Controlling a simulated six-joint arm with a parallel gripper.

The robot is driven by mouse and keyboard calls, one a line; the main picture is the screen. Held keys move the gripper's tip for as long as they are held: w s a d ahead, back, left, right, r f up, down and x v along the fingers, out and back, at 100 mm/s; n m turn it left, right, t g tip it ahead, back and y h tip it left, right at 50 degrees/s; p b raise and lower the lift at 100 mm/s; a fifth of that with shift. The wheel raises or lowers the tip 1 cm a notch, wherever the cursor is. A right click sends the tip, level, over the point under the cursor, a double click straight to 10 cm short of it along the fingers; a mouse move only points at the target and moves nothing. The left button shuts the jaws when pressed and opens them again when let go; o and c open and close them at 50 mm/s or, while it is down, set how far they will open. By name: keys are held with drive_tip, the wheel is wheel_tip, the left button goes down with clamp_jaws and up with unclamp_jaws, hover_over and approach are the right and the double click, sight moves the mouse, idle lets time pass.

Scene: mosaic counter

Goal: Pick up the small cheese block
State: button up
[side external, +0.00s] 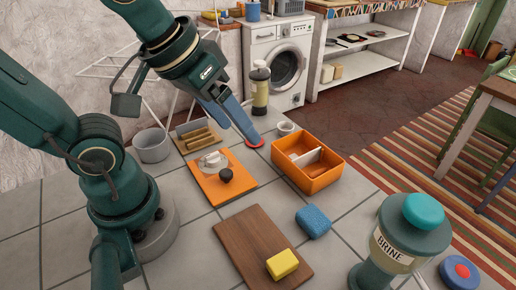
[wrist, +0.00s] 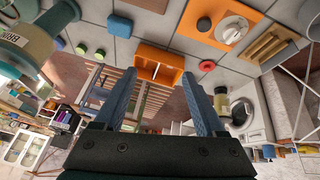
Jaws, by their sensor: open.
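The yellow cheese block (side external: 282,264) lies on the front end of the brown wooden board (side external: 240,240), near the bottom of the side view. I do not see it in the wrist view, where only a strip of the brown board (wrist: 146,4) shows at the top edge. My gripper (side external: 246,130) is above the far part of the counter, well behind the cheese block and apart from it. In the wrist view my gripper (wrist: 158,76) has its two blue fingers spread wide with nothing between them.
A blue block (side external: 313,221) lies right of the board. An orange divided box (side external: 330,180) stands behind it. The tall brine jar (side external: 395,250) stands right of the cheese. An orange board (side external: 208,190) holds a dark knob-like item. A red disc (side external: 255,143) lies below my fingertips.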

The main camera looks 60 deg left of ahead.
drive_tip(key=w+d+f+g, duration=0.2)
drive_tip(key=w+d, duration=0.1)
drive_tip(key=d, duration=0.2)
drive_tip(key=m+g, duration=0.3)
drive_tip(key=g, duration=0.1)
hover_over(280, 263)
wheel_tip(280, 263, down, 9)
drive_tip(key=shift+w, duration=0.1)
drive_tip(key=shift+f, duration=2.5)
clamp_jaws()
